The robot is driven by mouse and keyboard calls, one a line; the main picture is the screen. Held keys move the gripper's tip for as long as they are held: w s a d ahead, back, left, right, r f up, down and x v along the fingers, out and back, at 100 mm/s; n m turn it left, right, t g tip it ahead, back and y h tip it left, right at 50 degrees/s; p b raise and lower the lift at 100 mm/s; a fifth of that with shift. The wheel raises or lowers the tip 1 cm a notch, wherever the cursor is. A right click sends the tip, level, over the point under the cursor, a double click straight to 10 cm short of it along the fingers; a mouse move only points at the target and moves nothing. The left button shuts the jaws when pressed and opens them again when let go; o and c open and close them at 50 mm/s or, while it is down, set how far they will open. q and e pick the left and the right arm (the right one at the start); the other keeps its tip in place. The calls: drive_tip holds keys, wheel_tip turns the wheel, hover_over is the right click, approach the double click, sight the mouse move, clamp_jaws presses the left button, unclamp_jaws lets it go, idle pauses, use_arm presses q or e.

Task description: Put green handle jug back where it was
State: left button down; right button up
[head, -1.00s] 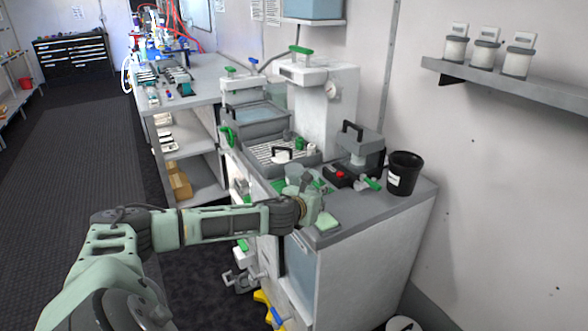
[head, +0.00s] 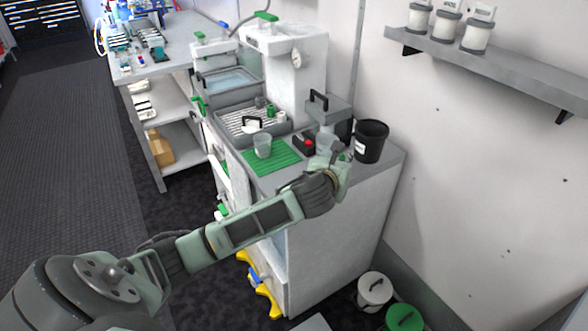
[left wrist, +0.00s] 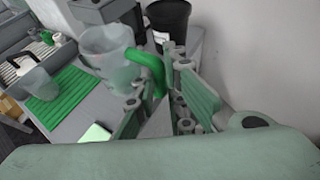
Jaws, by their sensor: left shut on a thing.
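The green handle jug is a translucent grey jug (left wrist: 107,58) with a thick green handle (left wrist: 150,70), large in the left wrist view. My left gripper (left wrist: 153,108) is shut on that handle. In the head view my left gripper (head: 338,168) is over the right part of the counter, and the jug (head: 325,143) shows partly behind it. I cannot tell whether the jug touches the counter. A second translucent vessel (head: 263,146) stands on the ribbed green mat (head: 282,160), left of the gripper. My right gripper is not in view.
A black bucket (head: 371,141) stands close right of the gripper. Behind are a grey device with a black handle (head: 319,102) and a small box with a red button (head: 306,145). A sink tray (head: 240,122) lies left. A pale green pad (left wrist: 95,135) lies near the front edge.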

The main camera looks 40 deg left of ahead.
use_arm(q)
drive_tip(key=a+f, duration=0.2)
drive_tip(key=a, duration=0.1)
drive_tip(key=a+f+p, duration=0.1)
drive_tip(key=a+f, duration=0.1)
drive_tip(key=a, duration=0.2)
drive_tip(key=w+a+f, duration=0.1)
drive_tip(key=a+f, duration=0.1)
drive_tip(key=a, duration=0.2)
drive_tip(key=shift+a+f+p, duration=0.2)
drive_tip(key=shift+f+p, duration=0.1)
drive_tip(key=shift+f, duration=2.05)
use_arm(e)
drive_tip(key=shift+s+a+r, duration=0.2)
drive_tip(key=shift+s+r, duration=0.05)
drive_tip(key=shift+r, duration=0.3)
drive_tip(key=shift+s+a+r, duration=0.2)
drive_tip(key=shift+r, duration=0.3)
use_arm(q)
drive_tip(key=c, duration=1.8)
unclamp_jaws()
drive_tip(key=shift+f, duration=0.15)
